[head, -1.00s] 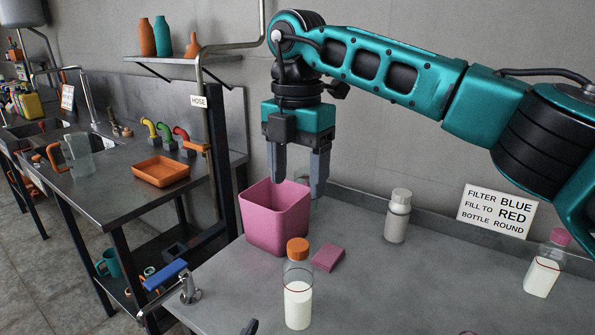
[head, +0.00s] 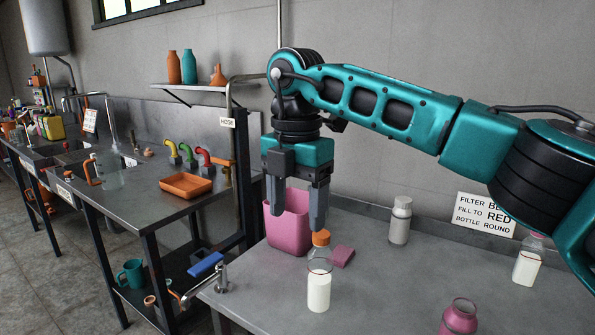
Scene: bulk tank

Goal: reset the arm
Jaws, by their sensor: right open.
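My right arm reaches in from the right side of the head view, teal and black, bent over the grey table. Its right gripper (head: 296,211) points straight down with its two grey fingers apart and nothing between them. It hangs in front of the pink bin (head: 289,235) and hides part of it. My left gripper is not in view.
A pink block (head: 342,256), a white-grey bottle (head: 400,222), a pink-capped bottle (head: 527,262) and a pink jar (head: 459,318) stand on the table. A sign (head: 485,214) leans at the back. Left, a bench holds an orange tray (head: 186,186); a tap (head: 222,280) is at the table's edge.

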